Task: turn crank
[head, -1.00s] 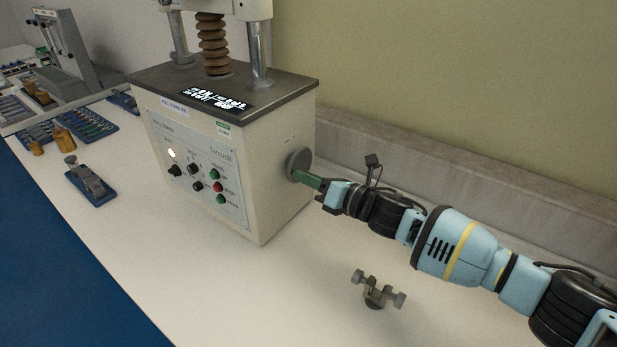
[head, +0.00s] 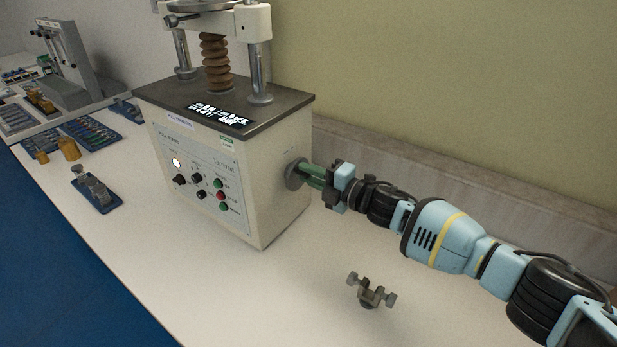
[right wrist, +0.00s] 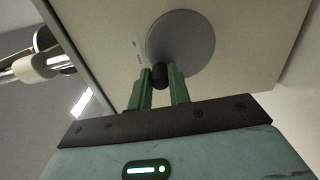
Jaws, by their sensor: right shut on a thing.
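The crank is a round grey disc (head: 296,174) on the right side of the cream testing machine (head: 270,190). In the right wrist view the disc (right wrist: 195,38) carries a short dark handle (right wrist: 159,76) near its lower left edge. My right gripper (head: 308,175) reaches the crank from the right. In the right wrist view its green fingers (right wrist: 160,84) are shut on the dark handle, one finger on each side. The far end of the handle is hidden by the fingers in the head view. My left gripper is not in view.
A small grey clamp-like part (head: 370,291) lies on the white bench in front of my right arm. A blue tray with a metal device (head: 95,190) and orange bottles (head: 68,148) are at left. A ledge (head: 420,180) runs along the wall behind my arm.

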